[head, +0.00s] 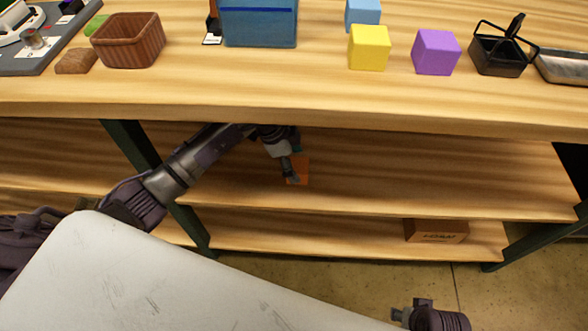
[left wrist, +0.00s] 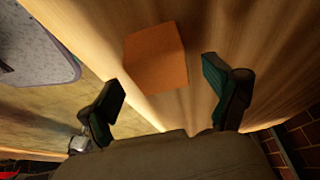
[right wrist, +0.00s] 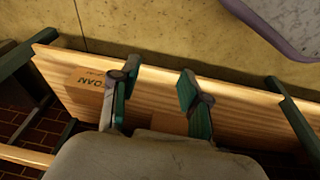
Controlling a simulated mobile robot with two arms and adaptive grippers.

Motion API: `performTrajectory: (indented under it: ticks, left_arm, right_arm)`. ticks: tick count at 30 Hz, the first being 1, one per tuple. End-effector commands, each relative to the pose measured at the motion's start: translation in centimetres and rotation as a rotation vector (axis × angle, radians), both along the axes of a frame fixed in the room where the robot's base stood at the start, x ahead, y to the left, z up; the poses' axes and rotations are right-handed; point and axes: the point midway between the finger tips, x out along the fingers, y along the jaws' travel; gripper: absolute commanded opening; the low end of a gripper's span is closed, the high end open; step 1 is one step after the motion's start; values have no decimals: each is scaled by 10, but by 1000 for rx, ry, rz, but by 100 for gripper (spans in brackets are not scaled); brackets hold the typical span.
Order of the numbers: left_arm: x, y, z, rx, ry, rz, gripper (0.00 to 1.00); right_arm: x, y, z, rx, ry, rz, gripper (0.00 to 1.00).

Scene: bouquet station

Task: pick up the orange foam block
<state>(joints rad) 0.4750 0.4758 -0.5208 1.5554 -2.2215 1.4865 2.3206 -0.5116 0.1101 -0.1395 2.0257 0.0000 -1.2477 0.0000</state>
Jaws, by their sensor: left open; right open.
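The orange foam block (head: 301,165) sits on the shelf under the worktop, partly hidden by my left gripper (head: 290,172) in the head view. In the left wrist view the block (left wrist: 157,57) shows whole, ahead of the open fingers of my left gripper (left wrist: 168,92) and nearer the left finger's side. The gripper is empty, and I see no contact with the block. My right gripper (right wrist: 158,84) is open and empty. In the head view my right gripper (head: 401,315) is low, at the bottom right, away from the block.
A cardboard box (head: 436,231) with dark lettering stands on the lower shelf. The worktop (head: 330,100) overhangs the block's shelf, with dark legs at the sides. Above are a basket (head: 128,40), a yellow cube (head: 369,47) and a purple cube (head: 436,52). The shelf right of the block is clear.

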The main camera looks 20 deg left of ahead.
Motion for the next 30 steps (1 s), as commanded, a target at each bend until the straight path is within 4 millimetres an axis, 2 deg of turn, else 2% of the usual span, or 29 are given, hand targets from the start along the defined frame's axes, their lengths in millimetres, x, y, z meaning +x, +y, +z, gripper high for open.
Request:
performTrajectory:
  ticks: [1,7,11,17,18,26,30]
  left_arm:
    - [-2,-4,-6,-1,0,-1,90]
    - [-5,-15,-14,-1,0,2,90]
    - [-6,-17,-16,0,0,3,90]
    - [-6,-17,-15,0,0,3,90]
    - [-6,-17,-15,0,0,3,88]
    - [-6,-17,-15,0,0,3,46]
    - [-6,-17,-15,0,0,3,46]
  right_arm:
    - [1,0,8,1,-8,-1,46]
    - [-1,-1,39,1,-23,-3,46]
    - [-2,-1,47,0,-24,-4,46]
    - [-2,-1,48,0,-24,-4,46]
    - [-2,-1,48,0,-24,-4,46]
    - [-2,-1,47,0,-24,-4,46]
    - [-2,-2,47,0,-23,-5,46]
